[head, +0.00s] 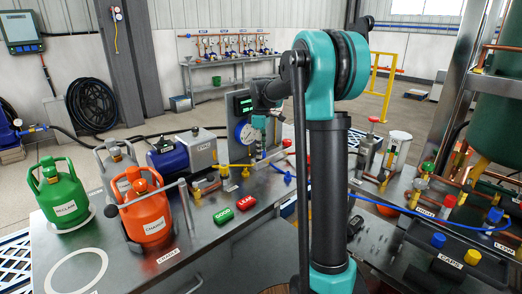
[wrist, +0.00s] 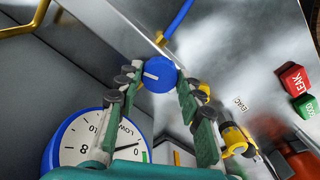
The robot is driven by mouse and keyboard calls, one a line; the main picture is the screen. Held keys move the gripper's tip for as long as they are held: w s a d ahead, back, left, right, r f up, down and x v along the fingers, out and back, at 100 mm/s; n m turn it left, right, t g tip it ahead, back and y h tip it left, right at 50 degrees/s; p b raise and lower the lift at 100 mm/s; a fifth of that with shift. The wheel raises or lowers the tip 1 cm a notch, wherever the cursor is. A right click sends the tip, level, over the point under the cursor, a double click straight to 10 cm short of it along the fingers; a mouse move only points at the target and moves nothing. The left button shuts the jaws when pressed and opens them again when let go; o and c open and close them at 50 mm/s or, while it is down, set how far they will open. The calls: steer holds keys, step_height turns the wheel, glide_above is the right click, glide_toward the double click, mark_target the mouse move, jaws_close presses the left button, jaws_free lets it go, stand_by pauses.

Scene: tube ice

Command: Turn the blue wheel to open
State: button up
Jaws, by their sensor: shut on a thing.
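The blue wheel (wrist: 160,76) is a round knob with a white line on its face, seen in the middle of the wrist view. My gripper (wrist: 157,84) has its two green, black-padded fingers on either side of the wheel and is shut on it. The blue-rimmed dial gauge (wrist: 88,140) is just below left of the wheel; it also shows in the head view (head: 244,131). In the head view my gripper (head: 262,140) is beside this gauge at the bench's back edge, and the wheel cannot be made out there.
A yellow fitting (wrist: 234,138) is close to the right finger, and a blue hose (wrist: 178,20) runs above the wheel. Green and red labelled blocks (head: 223,215) lie on the bench. An orange cylinder (head: 146,213) and a green one (head: 62,200) stand at the left.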

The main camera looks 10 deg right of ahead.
stand_by(0.4)
steer(key=o, duration=1.2)
steer(key=shift+c, duration=0.2)
step_height(320, 180, up, 12)
